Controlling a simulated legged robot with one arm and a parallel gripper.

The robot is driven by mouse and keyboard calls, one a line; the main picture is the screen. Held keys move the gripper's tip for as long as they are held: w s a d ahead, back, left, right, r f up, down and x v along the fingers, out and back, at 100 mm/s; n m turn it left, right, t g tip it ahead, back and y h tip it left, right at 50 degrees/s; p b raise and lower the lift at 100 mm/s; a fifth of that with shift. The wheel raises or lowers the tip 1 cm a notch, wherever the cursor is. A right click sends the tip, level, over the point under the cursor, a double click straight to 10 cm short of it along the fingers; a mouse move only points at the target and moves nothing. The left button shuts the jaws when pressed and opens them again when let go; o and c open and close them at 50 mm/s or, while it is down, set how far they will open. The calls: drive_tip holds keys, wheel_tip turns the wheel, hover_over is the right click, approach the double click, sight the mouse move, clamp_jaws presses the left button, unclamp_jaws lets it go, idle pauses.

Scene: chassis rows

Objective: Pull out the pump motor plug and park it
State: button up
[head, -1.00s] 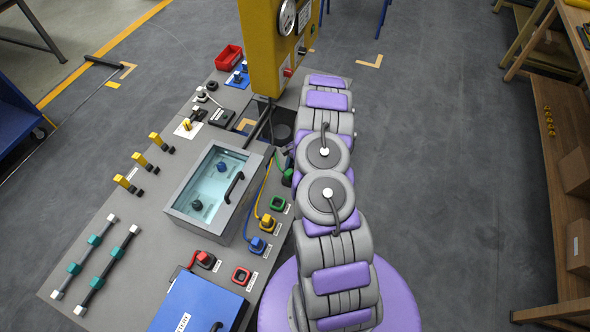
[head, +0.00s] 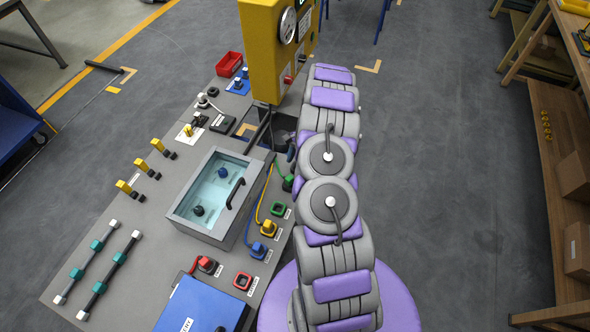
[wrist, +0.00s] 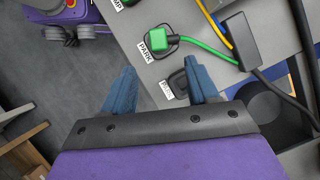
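The green plug (wrist: 161,38) sits at the socket labelled PARK in the wrist view. It appears seated there, but how deep I cannot tell. Its green cable (wrist: 205,48) runs right to a black block. In the head view the green plug (head: 288,183) shows beside my arm. A green-rimmed socket (head: 278,209) below it looks empty. My gripper (wrist: 160,66) is open and empty, its blue fingers spread apart, with the plug beyond the fingertips.
A dark socket (wrist: 177,84) with a label lies between my fingers in the wrist view. Yellow (head: 269,228), blue (head: 258,250) and red (head: 206,264) plugs line the panel edge. A yellow upright box (head: 262,50) stands at the back.

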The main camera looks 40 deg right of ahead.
drive_tip(key=p+v, duration=0.1)
drive_tip(key=v, duration=0.8)
drive_tip(key=shift+r, duration=0.3)
drive_tip(key=shift+a, duration=0.15)
